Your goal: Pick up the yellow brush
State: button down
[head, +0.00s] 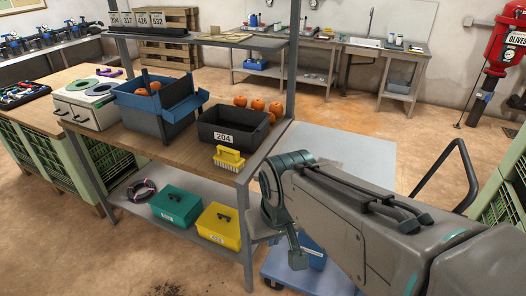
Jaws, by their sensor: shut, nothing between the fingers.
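The yellow brush (229,155) stands on the wooden top of the workbench, close to its front right corner, with its handle upward and pale bristles below. It is just in front of a dark bin labelled 204. My gripper (298,260) hangs low at the end of my arm, to the right of the bench and below the brush's level. It is shut and empty, and apart from the brush. My arm covers part of the area to the right.
The dark bin (232,129) and a blue bin (158,106) stand behind the brush, with orange pumpkins nearby. A bench post (293,60) rises at the right. Green (174,207) and yellow (218,228) boxes sit on the lower shelf. A blue cart (305,275) is under my gripper.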

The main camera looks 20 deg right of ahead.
aim_at(235, 163)
jog(key=u, duration=0.5)
jog(key=k, duration=0.6)
jog(key=u, duration=0.8)
jog(key=i, duration=0.75)
jog(key=z, duration=0.45)
jog(key=i, duration=0.9)
jog(key=z, duration=1.3)
jog(key=i, duration=0.45)
jog(key=z, duration=0.4)
